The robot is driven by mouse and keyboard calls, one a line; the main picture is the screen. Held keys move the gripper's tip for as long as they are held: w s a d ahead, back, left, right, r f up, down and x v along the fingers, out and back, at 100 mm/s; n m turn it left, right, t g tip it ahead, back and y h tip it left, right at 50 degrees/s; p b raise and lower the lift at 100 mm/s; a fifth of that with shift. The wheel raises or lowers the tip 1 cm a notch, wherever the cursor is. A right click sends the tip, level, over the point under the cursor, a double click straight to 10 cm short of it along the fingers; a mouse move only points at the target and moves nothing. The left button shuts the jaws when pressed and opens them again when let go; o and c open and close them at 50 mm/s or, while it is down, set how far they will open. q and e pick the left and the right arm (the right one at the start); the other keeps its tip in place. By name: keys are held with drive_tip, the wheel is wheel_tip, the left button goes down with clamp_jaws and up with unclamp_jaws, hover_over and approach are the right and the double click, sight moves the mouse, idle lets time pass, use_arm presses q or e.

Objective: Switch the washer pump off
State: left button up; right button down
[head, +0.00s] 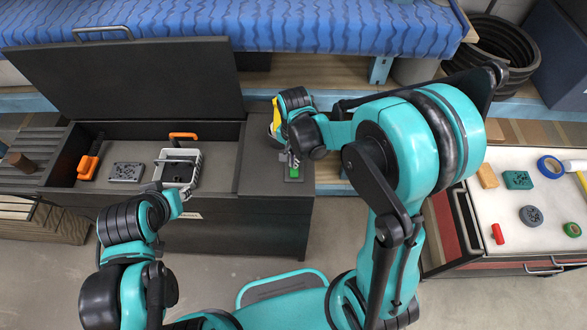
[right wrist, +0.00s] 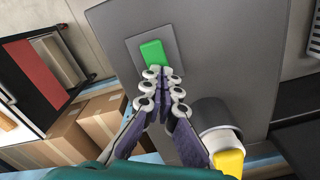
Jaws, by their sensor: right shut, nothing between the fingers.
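A green rocker switch (right wrist: 153,53) on a grey plate (right wrist: 135,48) shows in the right wrist view, set on a dark grey surface. It also shows in the head view as a small green patch (head: 294,173) on top of the dark cabinet. My right gripper (right wrist: 163,75) is shut and empty, its fingertips at the near edge of the switch; I cannot tell whether they touch it. In the head view the right gripper (head: 291,160) points down over the switch. My left gripper (head: 182,192) is by the front of the open chest; its fingers are not clear.
A yellow item (right wrist: 229,162) stands in a dark grey cup beside the right gripper. The open chest holds a light grey basket (head: 194,160) and an orange-handled tool (head: 90,160). A white-topped workbench (head: 515,200) with small parts stands at the right.

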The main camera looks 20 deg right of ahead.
drive_tip(key=shift+r+p, duration=2.2)
drive_tip(key=shift+r, duration=1.1)
drive_tip(key=shift+f, duration=0.1)
drive_tip(key=shift+s+d+b, duration=0.1)
drive_tip(key=shift+b, duration=0.3)
drive_tip(key=s+d+f+n+t+b, duration=0.2)
drive_tip(key=s+d+n+t+b, duration=0.2)
drive_tip(key=b, duration=0.9)
drive_tip(key=s+n+t, duration=0.3)
drive_tip(key=s+n, duration=0.2)
drive_tip(key=s, duration=0.1)
drive_tip(key=shift+d+b, duration=0.25)
drive_tip(key=shift+b, duration=0.15)
